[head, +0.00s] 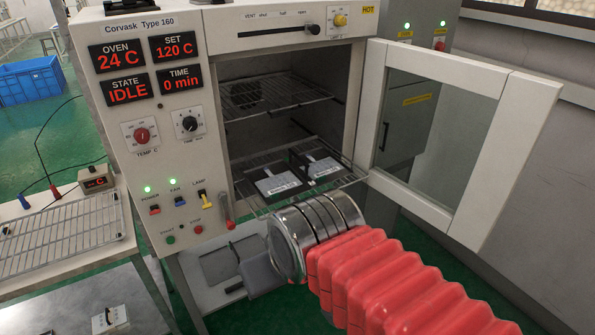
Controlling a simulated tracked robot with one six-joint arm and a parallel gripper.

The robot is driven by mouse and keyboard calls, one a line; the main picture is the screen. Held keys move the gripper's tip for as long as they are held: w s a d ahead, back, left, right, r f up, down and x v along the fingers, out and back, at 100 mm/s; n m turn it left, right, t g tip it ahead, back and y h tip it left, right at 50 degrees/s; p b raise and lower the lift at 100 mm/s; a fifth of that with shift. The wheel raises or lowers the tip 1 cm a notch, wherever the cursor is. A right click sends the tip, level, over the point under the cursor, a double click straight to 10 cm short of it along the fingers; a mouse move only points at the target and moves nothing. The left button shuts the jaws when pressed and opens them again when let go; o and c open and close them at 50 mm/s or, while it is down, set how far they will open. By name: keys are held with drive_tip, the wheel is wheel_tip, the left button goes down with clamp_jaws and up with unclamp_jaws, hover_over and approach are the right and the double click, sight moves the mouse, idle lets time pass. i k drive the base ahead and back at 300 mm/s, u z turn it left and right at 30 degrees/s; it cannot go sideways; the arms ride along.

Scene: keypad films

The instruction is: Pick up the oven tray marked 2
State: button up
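Two small dark trays with pale sheets sit side by side on the lower wire rack of the open oven: a left tray (278,184) and a right tray (320,167). I cannot read a number on either, so I cannot tell which is marked 2. My gripper (260,274) is a grey block at the end of my arm, outside the oven, below and in front of the lower rack. It appears apart from both trays. My arm hides part of it, and its fingers do not show clearly.
The oven door (440,135) stands open to the right. An upper wire rack (270,95) is empty. The oven panel (150,120) reads 24 C and IDLE. A wire rack (60,238) lies on the left bench. A blue crate (32,82) stands at the far left.

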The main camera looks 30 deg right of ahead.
sight(292, 162)
drive_tip(key=u, duration=0.05)
drive_tip(key=i, duration=1)
drive_tip(key=z, duration=0.05)
